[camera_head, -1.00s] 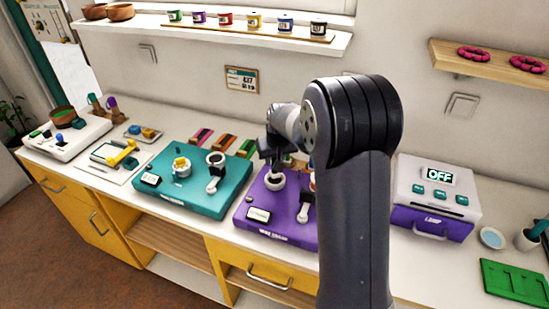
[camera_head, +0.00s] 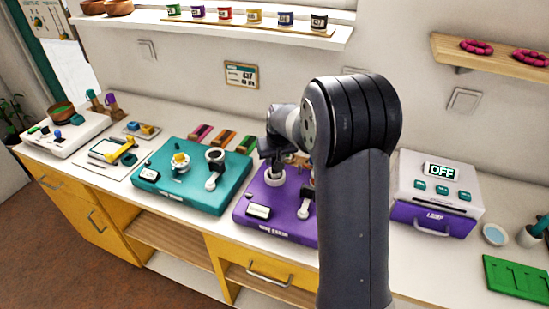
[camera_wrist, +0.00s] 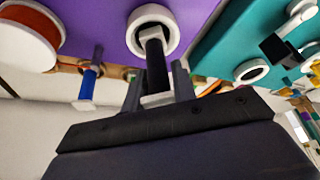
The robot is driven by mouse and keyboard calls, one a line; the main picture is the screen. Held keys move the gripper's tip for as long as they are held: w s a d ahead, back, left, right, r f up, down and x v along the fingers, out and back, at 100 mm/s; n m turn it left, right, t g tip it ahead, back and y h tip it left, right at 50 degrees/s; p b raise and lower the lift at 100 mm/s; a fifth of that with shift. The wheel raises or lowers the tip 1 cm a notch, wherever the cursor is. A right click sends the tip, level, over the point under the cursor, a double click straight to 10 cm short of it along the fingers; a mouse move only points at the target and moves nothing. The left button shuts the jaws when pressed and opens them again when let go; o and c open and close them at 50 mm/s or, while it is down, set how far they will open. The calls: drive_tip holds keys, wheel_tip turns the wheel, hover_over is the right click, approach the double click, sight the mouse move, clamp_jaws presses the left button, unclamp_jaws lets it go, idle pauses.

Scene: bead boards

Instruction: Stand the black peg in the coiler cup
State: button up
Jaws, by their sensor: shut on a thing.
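My gripper (camera_head: 276,157) is over the back left of the purple board (camera_head: 250,217). In the wrist view my gripper (camera_wrist: 157,97) is shut on the black peg (camera_wrist: 156,65), near its white square end. The peg's other end, with a white collar, is at the mouth of the white ring-shaped cup (camera_wrist: 139,42) on the purple board. The peg looks lined up with this cup, and its far tip is hidden inside the mouth. How deep it sits I cannot tell. The cup also shows under my gripper in the head view (camera_head: 274,182).
A white-handled lever (camera_head: 305,207) stands on the purple board, right of the cup. The teal board (camera_head: 180,201) lies to the left, with its own white cup (camera_head: 215,155). A blue peg (camera_wrist: 88,84) shows in the wrist view. The lamp box (camera_head: 436,190) is to the right.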

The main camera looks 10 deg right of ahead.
drive_tip(key=o, duration=1.1)
drive_tip(key=shift+c, duration=0.2)
drive_tip(key=shift+r+p, duration=2.4)
drive_tip(key=shift+r, duration=1.05)
